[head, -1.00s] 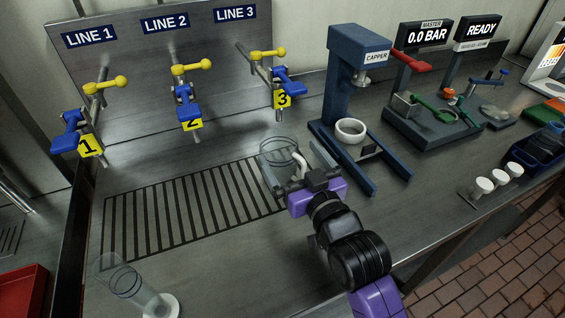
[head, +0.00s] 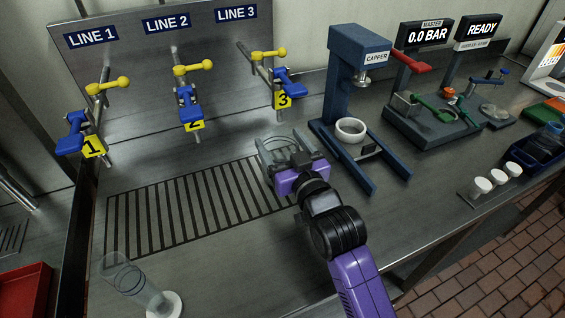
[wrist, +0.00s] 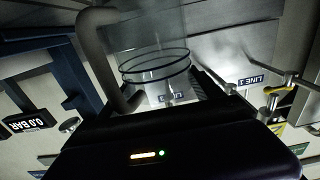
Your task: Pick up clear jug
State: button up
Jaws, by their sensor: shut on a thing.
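The clear jug (head: 268,152) is see-through and stands over the right end of the slatted grate, below LINE 3. My gripper (head: 290,160) reaches it from the front right and is shut on it. In the wrist view the jug's clear body (wrist: 155,45) and dark rings fill the upper middle. Its grey curved handle (wrist: 92,50) shows to the left. My gripper body covers the lower part of that view, so the exact grip point is hidden. I cannot tell whether the jug touches the grate.
The blue capper (head: 355,90) with a white ring stands close to the right of the jug. Yellow and blue valves, such as the LINE 3 valve (head: 287,80), hang behind it. A clear cylinder (head: 130,278) stands front left. The grate's left part (head: 150,222) is clear.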

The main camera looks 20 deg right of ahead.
jog(key=c, duration=0.7)
jog(key=shift+c, duration=0.2)
jog(key=shift+r, duration=0.15)
